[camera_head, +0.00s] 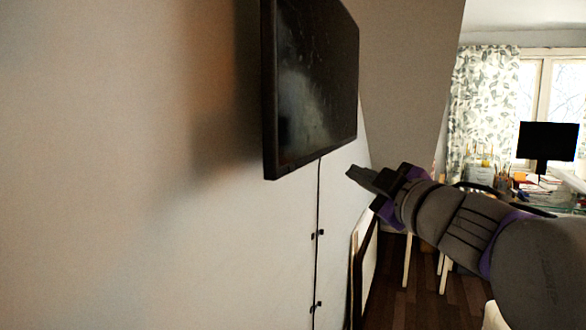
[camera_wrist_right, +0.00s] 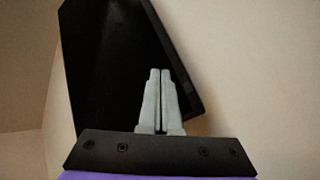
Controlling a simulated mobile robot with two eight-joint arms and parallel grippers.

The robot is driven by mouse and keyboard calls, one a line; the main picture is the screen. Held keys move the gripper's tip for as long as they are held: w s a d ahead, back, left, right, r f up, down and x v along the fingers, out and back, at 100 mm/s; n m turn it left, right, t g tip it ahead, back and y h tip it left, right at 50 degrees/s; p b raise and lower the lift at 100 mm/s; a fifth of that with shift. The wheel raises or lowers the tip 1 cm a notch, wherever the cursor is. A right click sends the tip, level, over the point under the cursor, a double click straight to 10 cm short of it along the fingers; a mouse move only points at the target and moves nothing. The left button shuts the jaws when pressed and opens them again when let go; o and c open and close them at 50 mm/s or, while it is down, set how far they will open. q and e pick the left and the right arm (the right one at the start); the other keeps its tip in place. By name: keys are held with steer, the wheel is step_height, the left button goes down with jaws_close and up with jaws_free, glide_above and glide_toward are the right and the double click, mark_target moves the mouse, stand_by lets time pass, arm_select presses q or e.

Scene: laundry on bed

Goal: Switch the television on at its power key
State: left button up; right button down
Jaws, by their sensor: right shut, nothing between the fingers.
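The television (camera_head: 312,85) is a black flat panel on the wall in the head view. Its screen is dark with a pale reflection. I cannot make out a power key on it. My right gripper (camera_head: 350,172) is shut and empty, pointing left, below and to the right of the television's lower edge in the picture. In the right wrist view, the shut fingers (camera_wrist_right: 160,72) overlap the dark television (camera_wrist_right: 105,70), with its edge running behind them. I cannot tell whether they touch it. My left gripper is not in view.
A black cable (camera_head: 318,210) hangs down the wall below the television. A framed panel (camera_head: 357,265) leans near the wall. A desk with a monitor (camera_head: 548,141) stands by the curtained window (camera_head: 484,95) at the far right. Open air lies between the television and my right arm.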

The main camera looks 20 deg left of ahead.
mark_target(291, 169)
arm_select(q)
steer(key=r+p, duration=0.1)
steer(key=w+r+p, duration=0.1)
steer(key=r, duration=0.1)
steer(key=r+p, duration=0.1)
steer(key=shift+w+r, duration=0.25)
arm_select(e)
steer(key=a, duration=0.8)
steer(key=shift+w+a, duration=0.2)
steer(key=shift+a, duration=0.05)
steer(key=shift+s, duration=0.1)
stand_by(1.0)
steer(key=shift+a+p, duration=0.4)
steer(key=shift+p, duration=0.05)
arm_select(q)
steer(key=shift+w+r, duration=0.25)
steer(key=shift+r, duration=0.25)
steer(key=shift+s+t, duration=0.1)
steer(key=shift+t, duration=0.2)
